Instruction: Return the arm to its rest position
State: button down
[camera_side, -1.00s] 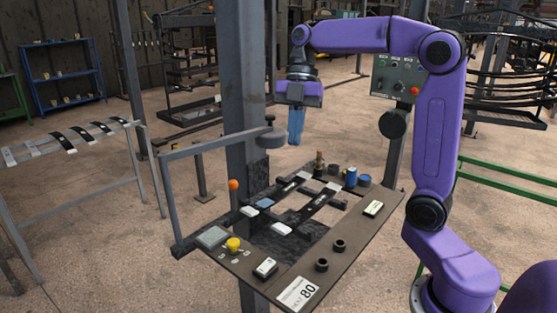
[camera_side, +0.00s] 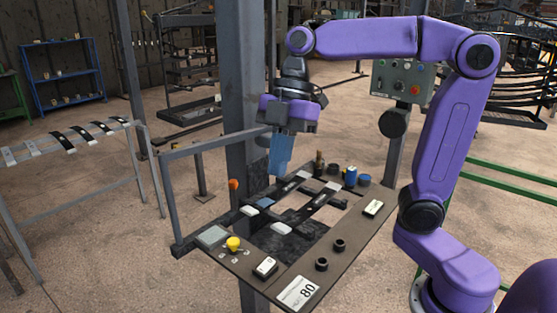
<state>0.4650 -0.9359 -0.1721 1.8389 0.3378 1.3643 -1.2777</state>
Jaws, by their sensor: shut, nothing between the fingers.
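My gripper (camera_side: 279,155), with blue fingers, is shut and empty. It hangs pointing down, slightly tilted, above the back left part of the dark work table (camera_side: 345,240). It is apart from the things on the table as far as this view shows. Two dark strips with pale ends, one nearer strip (camera_side: 318,203) and one farther strip (camera_side: 290,187), lie side by side across the middle of the table.
A grey post (camera_side: 240,90) stands behind the gripper. A grey rail frame (camera_side: 205,145) runs along the table's left side, close to the fingers. An orange-topped stick (camera_side: 233,184), a yellow knob (camera_side: 233,243) and a blue cylinder (camera_side: 351,176) stand on the table. A control box (camera_side: 402,83) is behind.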

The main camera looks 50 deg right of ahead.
jog(key=s+d+f+m+h, duration=0.1)
jog(key=s+d+f+m, duration=0.2)
jog(key=s+f, duration=0.4)
jog(key=s+d+f+m+h, duration=0.2)
jog(key=s+d+f+m, duration=0.1)
jog(key=s+f, duration=0.5)
jog(key=shift+s+d+f+m+t+h, duration=0.3)
jog(key=shift+s+m, duration=0.1)
jog(key=shift+s, duration=0.45)
